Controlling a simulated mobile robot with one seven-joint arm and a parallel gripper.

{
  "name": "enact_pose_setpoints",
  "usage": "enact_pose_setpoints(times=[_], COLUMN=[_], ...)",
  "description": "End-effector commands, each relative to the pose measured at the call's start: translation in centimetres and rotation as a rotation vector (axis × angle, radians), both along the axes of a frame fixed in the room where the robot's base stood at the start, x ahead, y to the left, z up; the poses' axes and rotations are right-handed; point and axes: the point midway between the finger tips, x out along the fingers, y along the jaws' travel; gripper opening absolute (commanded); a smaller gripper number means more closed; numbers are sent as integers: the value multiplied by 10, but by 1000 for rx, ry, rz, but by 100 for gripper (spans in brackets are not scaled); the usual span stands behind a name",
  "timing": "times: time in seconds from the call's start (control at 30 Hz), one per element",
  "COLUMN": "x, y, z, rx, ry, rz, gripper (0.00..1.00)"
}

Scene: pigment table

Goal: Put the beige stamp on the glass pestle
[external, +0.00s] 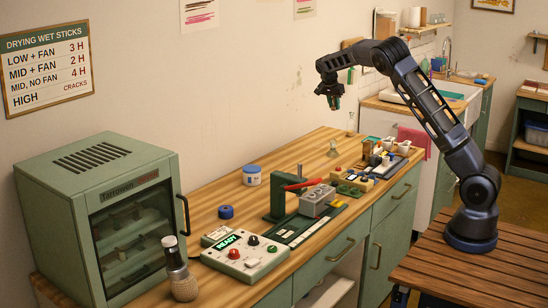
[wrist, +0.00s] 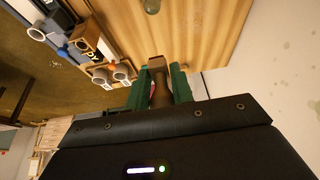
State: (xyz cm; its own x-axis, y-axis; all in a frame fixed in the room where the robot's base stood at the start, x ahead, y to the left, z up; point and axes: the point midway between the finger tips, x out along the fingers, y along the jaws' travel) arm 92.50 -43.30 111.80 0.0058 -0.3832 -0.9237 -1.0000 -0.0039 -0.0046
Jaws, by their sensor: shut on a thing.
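My gripper (external: 334,101) is raised above the back of the wooden worktop, pointing down. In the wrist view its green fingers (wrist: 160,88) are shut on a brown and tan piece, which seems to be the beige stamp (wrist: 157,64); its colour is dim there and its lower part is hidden. A small clear glass piece, likely the glass pestle (external: 333,149), stands on the worktop near the wall, below my gripper and apart from it. It also seems to show at the top edge of the wrist view (wrist: 152,6), cut off.
White cups (external: 403,146) and small blocks stand right of the glass piece. A green press with a red lever (external: 300,185), a control box (external: 245,255), a blue-lidded jar (external: 252,175) and a green drying cabinet (external: 100,215) stand further left. Worktop around the glass piece is clear.

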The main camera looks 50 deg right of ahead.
Motion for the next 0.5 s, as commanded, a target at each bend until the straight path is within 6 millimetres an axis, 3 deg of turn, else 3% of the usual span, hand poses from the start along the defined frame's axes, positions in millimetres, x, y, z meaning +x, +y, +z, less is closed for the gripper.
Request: enact_pose_setpoints(times=[0.3, 0.5], x=[0, 0], y=[0, 0], z=[-70, -96], rx=[2, 0], ry=[3, 0], rz=[0, 1], gripper=[1, 1])
